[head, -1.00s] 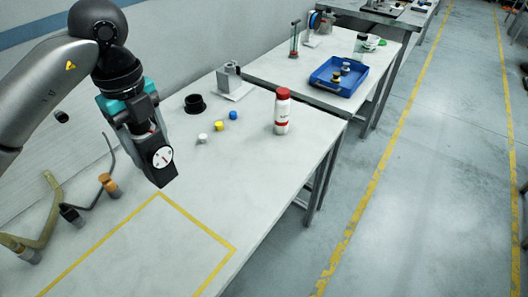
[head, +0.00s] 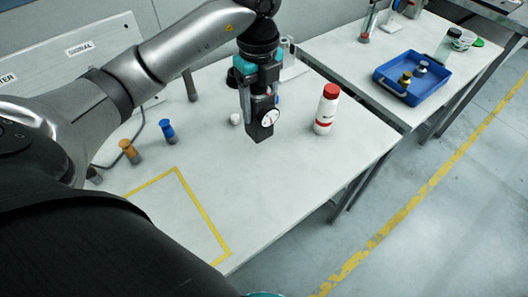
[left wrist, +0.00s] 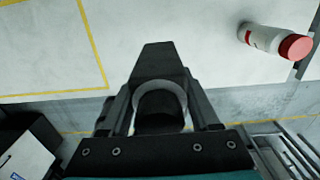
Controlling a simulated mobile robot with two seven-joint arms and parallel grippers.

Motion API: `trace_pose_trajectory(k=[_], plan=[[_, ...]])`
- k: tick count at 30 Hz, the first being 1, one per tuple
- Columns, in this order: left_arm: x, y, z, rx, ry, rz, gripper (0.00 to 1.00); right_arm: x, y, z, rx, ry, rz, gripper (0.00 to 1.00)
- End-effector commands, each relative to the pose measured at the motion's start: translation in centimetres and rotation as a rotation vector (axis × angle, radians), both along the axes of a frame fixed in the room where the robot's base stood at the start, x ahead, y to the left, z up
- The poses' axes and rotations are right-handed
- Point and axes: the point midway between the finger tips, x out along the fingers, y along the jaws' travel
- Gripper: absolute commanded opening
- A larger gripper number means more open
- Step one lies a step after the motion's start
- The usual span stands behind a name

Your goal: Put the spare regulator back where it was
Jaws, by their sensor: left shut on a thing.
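My left gripper (head: 260,88) is shut on the regulator (head: 262,132), a dark block with a round white dial on its side. It holds the regulator upright over the workbench (head: 330,165), left of the white bottle with the red cap. I cannot tell whether its bottom touches the bench. In the left wrist view the dark regulator (left wrist: 158,58) sticks out beyond the fingers. A yellow outlined rectangle (head: 203,215) on the bench, nearer to me, is empty where it shows. My right gripper is not seen.
The white bottle (head: 326,112) stands close to the right. A small white cap (head: 235,119) lies just left of the regulator. Orange (head: 130,150) and blue (head: 167,130) knobbed pieces stand at left. A blue tray (head: 410,85) with small parts sits on the farther bench.

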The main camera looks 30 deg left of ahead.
Motion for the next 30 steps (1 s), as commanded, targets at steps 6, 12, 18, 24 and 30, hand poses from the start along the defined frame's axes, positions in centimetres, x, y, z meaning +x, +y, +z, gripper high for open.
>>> trace_pose_trajectory(k=[6, 12, 18, 24, 30], plan=[[-0.1, 0.0, -6.1, 0.0, 0.002, 0.002, 0.0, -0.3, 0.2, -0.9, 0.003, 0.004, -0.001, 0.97], [0.0, 0.0, -10.0, 0.0, -0.001, 0.0, 0.0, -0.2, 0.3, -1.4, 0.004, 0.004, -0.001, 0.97], [0.1, 0.0, -11.3, 0.0, -0.004, 0.0, 0.0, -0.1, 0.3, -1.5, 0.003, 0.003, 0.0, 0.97], [0.0, 0.0, -14.0, 0.0, 0.0, 0.0, 0.0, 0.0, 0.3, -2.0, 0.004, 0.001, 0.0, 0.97], [0.1, 0.0, -15.3, 0.0, -0.004, -0.001, 0.0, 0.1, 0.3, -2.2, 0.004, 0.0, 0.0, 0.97]])
